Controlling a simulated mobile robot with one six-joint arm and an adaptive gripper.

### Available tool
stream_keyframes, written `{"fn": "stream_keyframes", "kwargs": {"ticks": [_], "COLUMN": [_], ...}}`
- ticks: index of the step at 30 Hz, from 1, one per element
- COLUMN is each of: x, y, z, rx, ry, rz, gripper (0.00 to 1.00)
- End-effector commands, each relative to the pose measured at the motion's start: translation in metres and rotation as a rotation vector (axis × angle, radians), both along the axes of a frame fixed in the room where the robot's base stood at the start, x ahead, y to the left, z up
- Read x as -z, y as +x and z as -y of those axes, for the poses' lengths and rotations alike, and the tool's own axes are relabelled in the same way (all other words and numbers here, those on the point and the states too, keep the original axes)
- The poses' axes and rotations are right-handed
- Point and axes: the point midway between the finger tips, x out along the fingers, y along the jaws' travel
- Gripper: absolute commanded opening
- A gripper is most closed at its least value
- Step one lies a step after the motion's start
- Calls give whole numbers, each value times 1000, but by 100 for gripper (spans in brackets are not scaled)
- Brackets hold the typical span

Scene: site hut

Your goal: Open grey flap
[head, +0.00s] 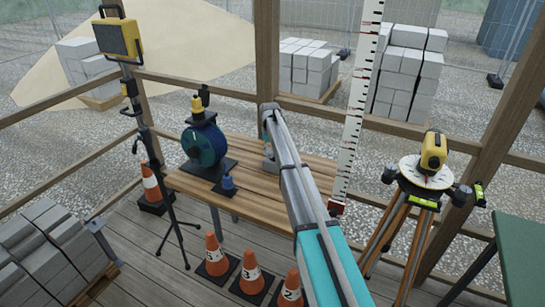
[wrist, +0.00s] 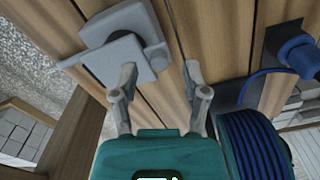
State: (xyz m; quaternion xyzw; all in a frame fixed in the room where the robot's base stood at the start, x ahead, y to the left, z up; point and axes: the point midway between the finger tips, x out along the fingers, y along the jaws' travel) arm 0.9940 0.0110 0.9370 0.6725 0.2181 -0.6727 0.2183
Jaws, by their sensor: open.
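The grey flap (wrist: 118,62) shows in the wrist view as a flat light-grey plate on a grey box (wrist: 108,25) on the wooden table. I cannot tell how far the flap stands from the box. My gripper (wrist: 160,72) is open, with nothing between its fingers. Its left fingertip overlaps the flap's lower right edge in the picture; I cannot tell if they touch. The right fingertip is over bare wood. In the head view the grey box (head: 269,164) is mostly hidden behind my arm.
A blue cable reel (head: 204,146) stands left of the arm on the table (head: 240,195), with a blue plug (head: 228,183) in front. A striped levelling staff (head: 360,100) stands right of the table. Traffic cones (head: 252,268) stand before it. A yellow laser on a tripod (head: 432,152) is at right.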

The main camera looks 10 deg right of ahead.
Motion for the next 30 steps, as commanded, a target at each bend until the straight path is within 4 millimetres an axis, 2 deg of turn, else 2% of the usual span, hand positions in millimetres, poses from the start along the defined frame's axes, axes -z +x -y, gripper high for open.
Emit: {"fn": "stream_keyframes", "kwargs": {"ticks": [1,6,20,27,30], "x": [6,12,13,13,13], "y": [0,0,0,0,0], "z": [0,0,-1,-1,-1], "rx": [0,0,-1,-1,-1], "ry": [0,0,0,0,0], "rz": [0,0,0,0,0], "gripper": [59,59,59,14,0]}}
